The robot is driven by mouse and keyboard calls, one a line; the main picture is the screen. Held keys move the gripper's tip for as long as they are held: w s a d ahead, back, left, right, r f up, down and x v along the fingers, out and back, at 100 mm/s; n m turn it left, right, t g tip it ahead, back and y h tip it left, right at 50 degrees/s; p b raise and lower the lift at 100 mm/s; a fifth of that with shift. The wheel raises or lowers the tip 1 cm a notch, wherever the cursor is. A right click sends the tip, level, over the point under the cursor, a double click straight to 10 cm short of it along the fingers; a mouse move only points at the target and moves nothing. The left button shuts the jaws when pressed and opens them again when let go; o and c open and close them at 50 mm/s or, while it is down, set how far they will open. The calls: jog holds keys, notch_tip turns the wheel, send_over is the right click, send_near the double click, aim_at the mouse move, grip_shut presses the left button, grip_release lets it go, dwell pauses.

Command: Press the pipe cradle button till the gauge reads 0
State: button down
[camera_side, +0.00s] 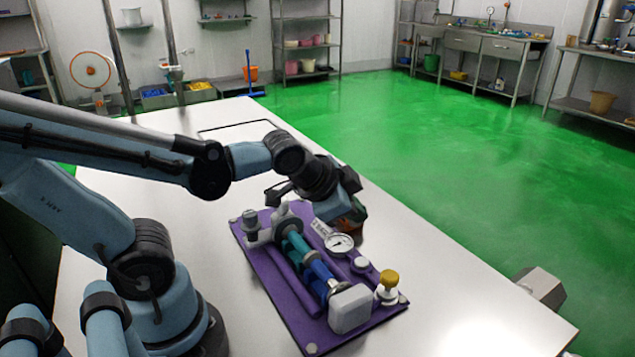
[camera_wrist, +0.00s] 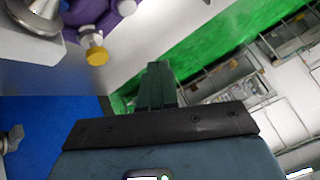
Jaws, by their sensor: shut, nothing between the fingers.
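The pipe cradle is a purple board (camera_side: 265,265) on the table, carrying teal and blue pipe pieces (camera_side: 303,252) between white and metal end blocks. A round white-faced gauge (camera_side: 340,243) stands on its far side; its needle is too small to read. A low white round cap (camera_side: 361,264), possibly the button, is beside the gauge. A yellow knob (camera_side: 388,279) on a white post is at the near right corner; it also shows in the wrist view (camera_wrist: 97,56). My gripper (camera_wrist: 158,72) is shut and empty, above the board's far edge near the gauge, touching nothing that I can see.
The white table (camera_side: 455,285) is clear to the right of the board. A grey box-like object (camera_side: 540,287) is at the table's right edge. Beyond lies green floor (camera_side: 480,170), with shelves and sinks along the walls.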

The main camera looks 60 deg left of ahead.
aim_at(359, 264)
jog(key=w+m, duration=0.2)
jog(key=shift+d+m+t, duration=0.15)
jog(key=shift+m+t, duration=0.25)
jog(key=shift+f, duration=0.15)
jog(key=shift+s+f, duration=0.1)
jog(key=shift+f, duration=4.2)
jog(key=shift+r, duration=2.5)
